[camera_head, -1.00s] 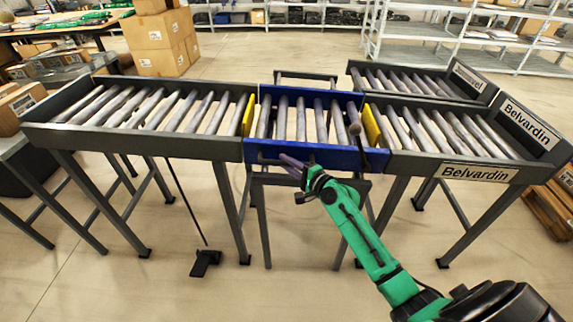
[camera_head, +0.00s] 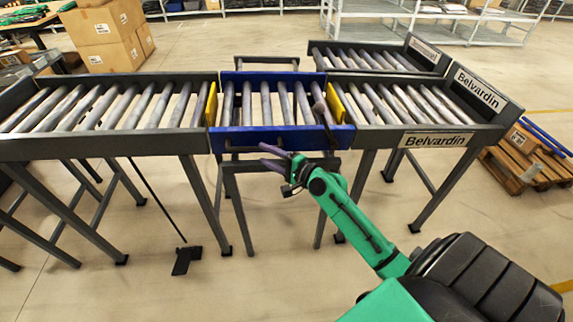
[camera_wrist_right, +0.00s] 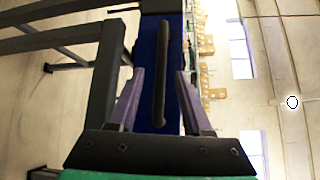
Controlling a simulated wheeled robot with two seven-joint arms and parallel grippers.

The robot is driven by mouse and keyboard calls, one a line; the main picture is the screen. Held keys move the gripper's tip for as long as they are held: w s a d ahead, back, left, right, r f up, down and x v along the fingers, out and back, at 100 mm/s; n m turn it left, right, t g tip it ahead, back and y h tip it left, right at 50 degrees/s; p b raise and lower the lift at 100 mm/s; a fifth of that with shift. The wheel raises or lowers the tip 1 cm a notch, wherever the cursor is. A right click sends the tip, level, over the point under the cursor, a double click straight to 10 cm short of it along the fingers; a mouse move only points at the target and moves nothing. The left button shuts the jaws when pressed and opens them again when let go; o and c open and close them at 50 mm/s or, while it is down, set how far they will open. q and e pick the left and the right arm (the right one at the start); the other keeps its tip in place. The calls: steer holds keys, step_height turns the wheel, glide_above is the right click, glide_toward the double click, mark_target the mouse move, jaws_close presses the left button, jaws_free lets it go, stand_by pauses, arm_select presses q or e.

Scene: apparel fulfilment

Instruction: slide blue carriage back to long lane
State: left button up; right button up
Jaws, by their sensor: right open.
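The blue carriage (camera_head: 240,140), a short roller section with blue side walls, sits between the left roller lane (camera_head: 110,147) and the right "Belvardin" lane (camera_head: 400,138). A dark upright lever (camera_head: 326,112) stands at its right end. My right gripper (camera_head: 268,156) is open just in front of the carriage's blue front wall, left of the lever in the head view. In the right wrist view, a dark bar (camera_wrist_right: 161,75) shows between its two purple fingers, before the blue panel (camera_wrist_right: 147,45). Contact with the bar cannot be told. My left gripper is not in view.
Yellow plates (camera_head: 211,104) stand at the carriage's joints with both lanes. Another short lane (camera_head: 370,55) lies behind the right one. A wooden pallet (camera_head: 520,160) lies at right. Front floor is open.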

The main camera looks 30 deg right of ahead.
steer(key=b+v, duration=0.2)
steer(key=v, duration=0.7)
steer(key=shift+s, duration=0.35)
steer(key=shift+d, duration=0.1)
steer(key=s+d+f+n+g+h+p, duration=0.1)
steer(key=s+d+f+g+h, duration=0.15)
steer(key=f, duration=0.65)
steer(key=s+d+f+n+g+h+p, duration=0.15)
steer(key=s+f, duration=0.25)
steer(key=f, duration=0.5)
steer(key=s+d+f+n+g+h+p, duration=0.1)
steer(key=s+d+f+n+g, duration=0.15)
steer(key=f, duration=0.65)
steer(key=s+a+f+n+g+p, duration=0.1)
steer(key=s+a+f+n+g, duration=0.1)
steer(key=s, duration=0.6)
steer(key=s+a+f+n+g+p, duration=0.1)
steer(key=s+a+f+n+g, duration=0.2)
steer(key=s+f+n, duration=0.4)
steer(key=s+a+f+n+g+p, duration=0.1)
steer(key=s+a+f+n+g, duration=0.2)
steer(key=s+f, duration=0.4)
steer(key=s+a+n, duration=0.1)
steer(key=s+n, duration=0.1)
steer(key=s, duration=0.2)
steer(key=shift+a+f, duration=0.25)
steer(key=shift+a, duration=0.05)
